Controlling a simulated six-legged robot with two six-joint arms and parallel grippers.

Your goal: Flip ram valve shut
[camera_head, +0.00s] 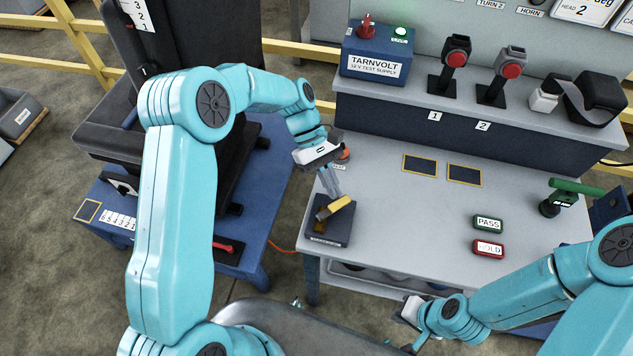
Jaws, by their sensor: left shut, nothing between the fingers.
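A dark block (343,230) with a yellow lever (333,208) stands at the left front corner of the grey bench; it looks like a valve, but I cannot read its label. The lever lies tilted, its right end higher. My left gripper (333,191) is shut and empty, its fingers pointing down just above the lever; I cannot tell whether they touch it. My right gripper (412,330) is low at the front edge of the bench, partly hidden by its own arm, so its jaws are unclear. A red lever (226,247) lies on the blue trolley (257,222) at left.
The grey bench (400,220) is clear in the middle. PASS (488,223) and HOLD (488,248) blocks and a green-handled device (560,200) are at right. A blue supply box (375,65) and two red-button holders stand on the shelf. A black seat fills the trolley.

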